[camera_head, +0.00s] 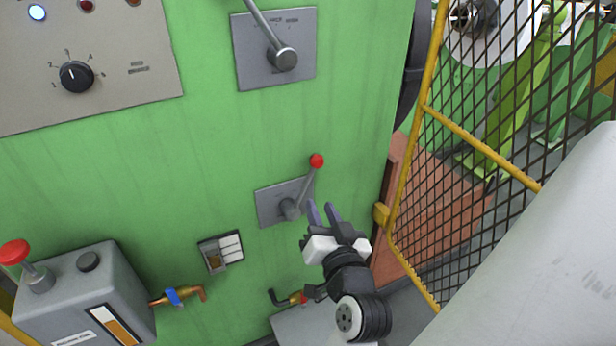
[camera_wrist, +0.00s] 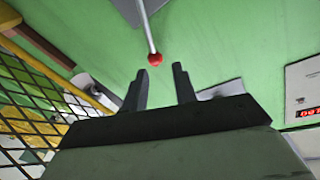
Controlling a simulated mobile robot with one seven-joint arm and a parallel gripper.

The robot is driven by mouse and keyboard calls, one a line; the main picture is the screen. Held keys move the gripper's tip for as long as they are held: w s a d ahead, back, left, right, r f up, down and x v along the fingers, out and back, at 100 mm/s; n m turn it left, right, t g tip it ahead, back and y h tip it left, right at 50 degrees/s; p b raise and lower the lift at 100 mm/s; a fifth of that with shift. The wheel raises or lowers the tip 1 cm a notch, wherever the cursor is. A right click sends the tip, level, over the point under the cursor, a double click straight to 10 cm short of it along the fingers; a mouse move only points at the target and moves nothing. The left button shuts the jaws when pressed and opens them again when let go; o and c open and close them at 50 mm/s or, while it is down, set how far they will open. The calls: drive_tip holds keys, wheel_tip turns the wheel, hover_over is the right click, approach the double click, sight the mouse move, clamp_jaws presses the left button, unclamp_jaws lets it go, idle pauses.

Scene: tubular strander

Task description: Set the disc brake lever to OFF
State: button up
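A lever with a red ball knob (camera_head: 316,161) sits on a grey plate (camera_head: 268,205) on the green panel. Its arm slants up and to the right from a round hub (camera_head: 290,208). Another lever with a grey hub (camera_head: 283,59) is on a higher grey plate; its label is too small to read surely, and its upper end is cut off. My gripper (camera_head: 322,214) is just below and right of the red-knobbed lever, open and empty. In the wrist view a red knob (camera_wrist: 155,59) shows just beyond and between my open fingers (camera_wrist: 160,82), apart from them.
A yellow-framed mesh guard (camera_head: 480,140) stands close on the right. A grey box with a red mushroom button (camera_head: 14,252) is at lower left. A rotary knob (camera_head: 76,76) is at upper left. A small switch box (camera_head: 221,252) and pipe valves (camera_head: 178,296) lie below the lever.

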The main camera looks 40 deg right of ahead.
sight(312, 175)
drive_tip(key=p+x, duration=0.1)
drive_tip(key=x, duration=0.3)
drive_tip(key=p+x, duration=0.1)
drive_tip(key=x, duration=0.3)
drive_tip(key=d+f+p+x, duration=0.1)
drive_tip(key=x, duration=0.4)
drive_tip(key=shift+s+d, duration=0.1)
drive_tip(key=shift+s, duration=0.1)
clamp_jaws()
